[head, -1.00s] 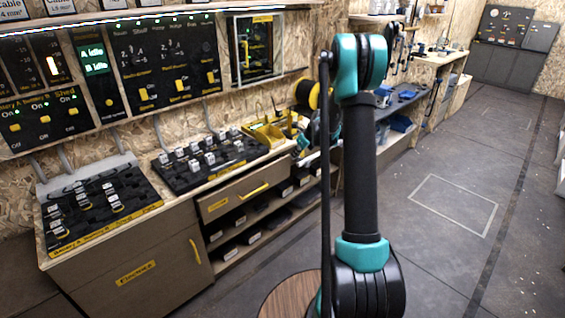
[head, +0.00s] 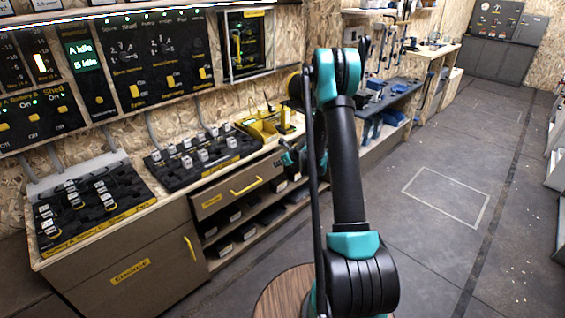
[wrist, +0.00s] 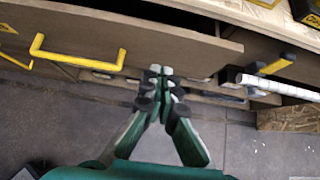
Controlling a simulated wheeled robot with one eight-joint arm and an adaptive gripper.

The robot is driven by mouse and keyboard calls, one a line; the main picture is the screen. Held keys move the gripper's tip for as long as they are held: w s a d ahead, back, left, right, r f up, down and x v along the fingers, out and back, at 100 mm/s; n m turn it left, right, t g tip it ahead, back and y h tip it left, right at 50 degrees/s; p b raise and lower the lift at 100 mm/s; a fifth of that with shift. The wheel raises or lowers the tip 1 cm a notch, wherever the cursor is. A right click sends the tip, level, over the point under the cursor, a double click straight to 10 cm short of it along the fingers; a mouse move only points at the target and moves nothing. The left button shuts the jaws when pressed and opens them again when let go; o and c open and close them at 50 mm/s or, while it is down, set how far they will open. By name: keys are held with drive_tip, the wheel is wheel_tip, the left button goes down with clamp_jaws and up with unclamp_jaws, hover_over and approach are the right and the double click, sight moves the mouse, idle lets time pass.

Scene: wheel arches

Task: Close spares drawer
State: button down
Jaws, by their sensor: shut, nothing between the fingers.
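The spares drawer (head: 225,196) is the brown front with a yellow bar handle (head: 246,187) under the bench top. In the wrist view the drawer front (wrist: 150,38) crosses the upper part, with its yellow handle (wrist: 75,55) at the left. A dark gap behind its top edge shows that it stands partly open. My gripper (wrist: 162,72) is shut and empty, with its tips by the lower edge of the drawer front, right of the handle. I cannot tell if they touch it.
Open shelves with small bins (head: 240,232) lie below the drawer. A cabinet door (head: 135,275) is to its left. Grey floor (head: 440,240) is clear to the right.

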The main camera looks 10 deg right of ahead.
sight(266, 162)
drive_tip(key=w+a, duration=0.1)
drive_tip(key=w+a+f, duration=0.1)
drive_tip(key=w, duration=0.1)
drive_tip(key=shift+a, duration=0.1)
drive_tip(key=shift+w+a+r, duration=0.1)
drive_tip(key=shift+w+a, duration=0.25)
drive_tip(key=shift+w, duration=0.1)
drive_tip(key=shift+w, duration=0.1)
